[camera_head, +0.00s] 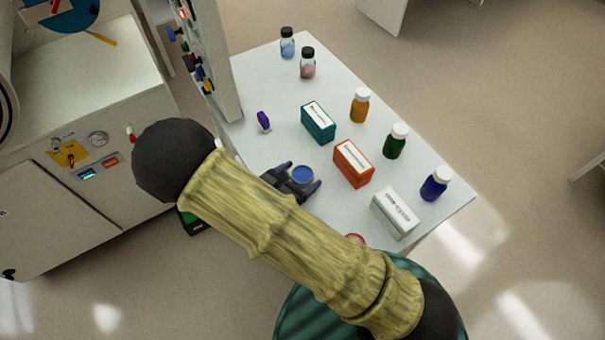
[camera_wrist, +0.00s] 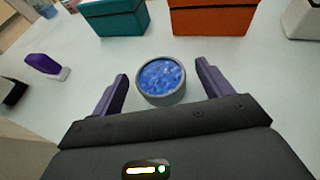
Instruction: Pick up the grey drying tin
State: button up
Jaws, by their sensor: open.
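The grey drying tin (camera_wrist: 161,98) is a small round open tin filled with blue beads, standing on the white table. It also shows in the head view (camera_head: 303,175), just past my gripper. My gripper (camera_wrist: 160,86) is open, with its purple fingers on either side of the tin in the wrist view and a gap on each side. In the head view my gripper (camera_head: 299,181) is low over the table, partly hidden by my arm. I cannot tell whether the fingers touch the table.
A teal box (camera_head: 318,122), an orange box (camera_head: 353,163) and a white box (camera_head: 395,212) stand beyond the tin. Several bottles line the far edge, including a blue one (camera_head: 434,185). A small purple object (camera_head: 263,121) stands left. The white table (camera_head: 262,75) has clear patches between.

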aim_at(299, 178)
dwell(0.5)
jog(key=c, duration=1.1)
notch_tip(299, 178, up, 10)
dwell(0.4)
